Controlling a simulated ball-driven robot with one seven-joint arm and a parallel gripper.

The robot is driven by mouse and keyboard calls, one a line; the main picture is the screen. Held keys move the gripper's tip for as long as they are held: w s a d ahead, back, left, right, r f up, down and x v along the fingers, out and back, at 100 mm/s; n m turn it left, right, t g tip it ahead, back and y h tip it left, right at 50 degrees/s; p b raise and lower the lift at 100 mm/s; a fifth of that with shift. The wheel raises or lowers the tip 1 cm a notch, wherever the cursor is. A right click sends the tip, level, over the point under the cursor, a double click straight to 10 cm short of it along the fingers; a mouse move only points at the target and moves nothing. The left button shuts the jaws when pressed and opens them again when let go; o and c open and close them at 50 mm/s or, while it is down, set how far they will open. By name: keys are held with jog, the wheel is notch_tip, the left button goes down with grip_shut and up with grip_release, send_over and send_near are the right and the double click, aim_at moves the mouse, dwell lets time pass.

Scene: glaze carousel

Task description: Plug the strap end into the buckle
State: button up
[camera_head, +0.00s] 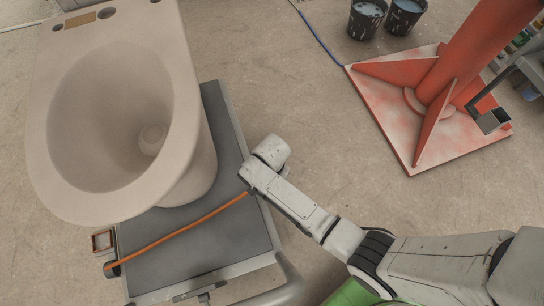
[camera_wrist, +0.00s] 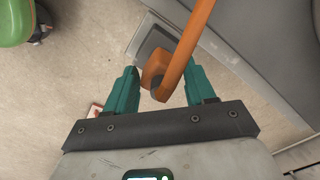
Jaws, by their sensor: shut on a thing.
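The orange strap (camera_head: 180,232) runs taut across the grey cart deck from a dark fitting (camera_head: 112,269) at its lower left corner to my gripper (camera_head: 248,190) at the right edge. In the wrist view, my gripper (camera_wrist: 161,90) has its teal fingers on either side of the strap end (camera_wrist: 153,74), a thick orange piece, and is shut on it.
A large beige toilet bowl (camera_head: 100,110) stands on the cart (camera_head: 225,110), left of my gripper. A red pillar base (camera_head: 400,95) and two dark buckets (camera_head: 385,18) stand at the upper right. The floor between is clear.

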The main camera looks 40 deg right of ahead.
jog(key=shift+f+b, duration=0.4)
jog(key=shift+f, duration=0.15)
jog(key=o, duration=1.1)
notch_tip(320, 180, up, 11)
jog(key=shift+f+p, duration=0.1)
jog(key=shift+p, duration=0.65)
